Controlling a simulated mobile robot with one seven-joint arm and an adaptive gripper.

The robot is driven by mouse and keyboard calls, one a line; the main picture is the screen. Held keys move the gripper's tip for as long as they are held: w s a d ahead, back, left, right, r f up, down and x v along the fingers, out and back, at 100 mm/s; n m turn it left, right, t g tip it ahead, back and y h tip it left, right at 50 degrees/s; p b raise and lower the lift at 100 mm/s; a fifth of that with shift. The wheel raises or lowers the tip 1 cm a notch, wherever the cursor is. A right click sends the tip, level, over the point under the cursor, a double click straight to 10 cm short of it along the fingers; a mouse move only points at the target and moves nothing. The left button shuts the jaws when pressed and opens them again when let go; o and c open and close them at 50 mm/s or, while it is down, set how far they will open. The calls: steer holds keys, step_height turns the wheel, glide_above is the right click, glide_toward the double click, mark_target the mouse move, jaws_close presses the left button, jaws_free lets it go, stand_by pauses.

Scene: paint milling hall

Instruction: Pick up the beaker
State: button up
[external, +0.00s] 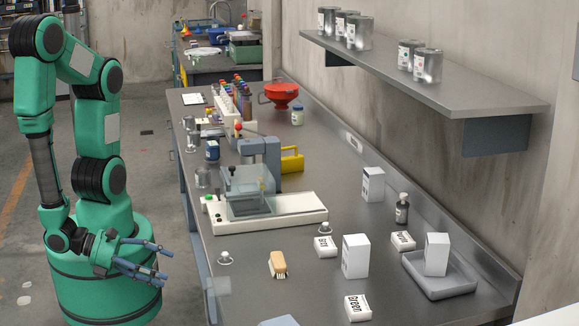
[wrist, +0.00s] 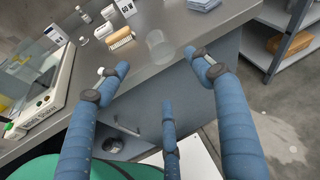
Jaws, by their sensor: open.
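The beaker (wrist: 159,47) is a clear glass vessel standing upright near the table's front edge in the wrist view. In the external view it shows only as a faint, see-through shape (external: 218,292) at the near left edge. My gripper (external: 152,263) has blue fingers and is spread open and empty, left of the table edge. In the wrist view my gripper (wrist: 157,62) has the beaker framed between and beyond its two upper fingertips, with a visible gap. The third finger is below, in front of the table's side.
A wooden brush (external: 278,264) lies beside the beaker, and a small white knob-like item (external: 225,257) sits near the edge. A balance-like device (external: 262,218), white boxes (external: 355,256) and a grey tray (external: 440,280) occupy the bench (external: 310,297). A wall shelf (external: 430,80) holds cans.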

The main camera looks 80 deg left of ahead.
steer(key=shift+w+f, duration=0.1)
steer(key=shift+w, duration=0.05)
stand_by(0.4)
steer(key=b, duration=0.2)
glide_toward(209, 285)
steer(key=shift+w+a+f, duration=0.25)
steer(key=shift+w+f, duration=0.6)
steer(key=shift+w, duration=0.25)
steer(key=shift+w+a+f, duration=0.25)
steer(key=shift+w+f, duration=0.6)
steer(key=shift+w, duration=0.25)
steer(key=shift+w, duration=0.15)
steer(key=shift+b+x, duration=1.05)
steer(key=shift+x, duration=1.4)
steer(key=c, duration=1)
steer(key=shift+r, duration=0.15)
steer(key=shift+c, duration=0.2)
step_height(209, 285, up, 10)
steer(key=p, duration=0.4)
